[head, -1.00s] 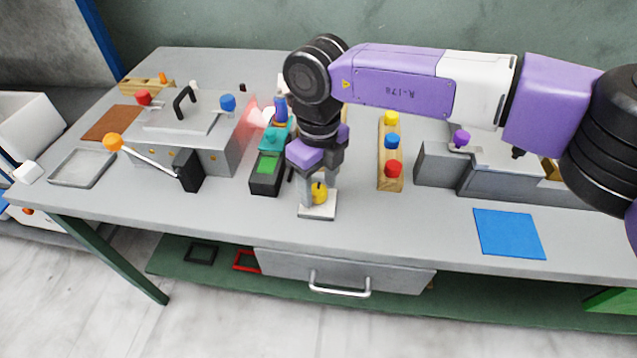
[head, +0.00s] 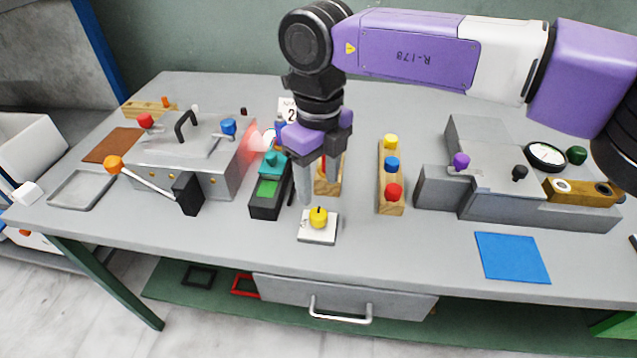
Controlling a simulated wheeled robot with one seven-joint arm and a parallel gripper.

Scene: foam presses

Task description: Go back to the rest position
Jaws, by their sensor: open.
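My gripper (head: 318,188) points down above the middle of the table, with its two fingers apart and nothing between them. Just below and in front of it, a yellow knob (head: 318,217) sits on a small white square plate (head: 316,235) on the table. The fingertips are a little above the knob and appear clear of it. My purple and white arm reaches in from the upper right.
A grey press (head: 185,155) with an orange-ended lever (head: 140,176) stands left. A wooden block with coloured knobs (head: 391,180) and a second grey machine (head: 500,190) stand right. A blue mat (head: 512,257) lies front right.

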